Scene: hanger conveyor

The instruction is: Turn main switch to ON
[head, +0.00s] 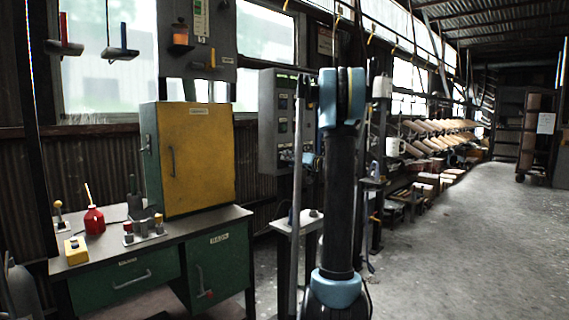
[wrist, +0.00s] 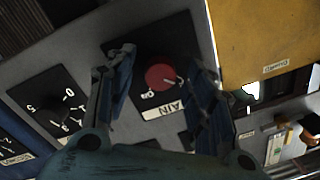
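The main switch is a round red knob (wrist: 160,77) on a black plate on a grey panel. A white label below it (wrist: 165,109) reads as MAIN, partly covered. The knob's white mark points right in the wrist view; the small lettering beside it is too covered to read fully. My gripper (wrist: 161,68) is open, with one blue finger on each side of the knob; I cannot tell whether either finger touches it. In the head view, the grey control box (head: 267,125) stands behind my arm, and my gripper (head: 312,161) shows at its right edge, partly hidden.
A black numbered dial (wrist: 53,110) sits left of the switch in the wrist view. A yellow cabinet (head: 197,160) stands on a green workbench (head: 128,278) left of the box. A small stand (head: 284,226) is below. Open floor (head: 470,245) lies to the right.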

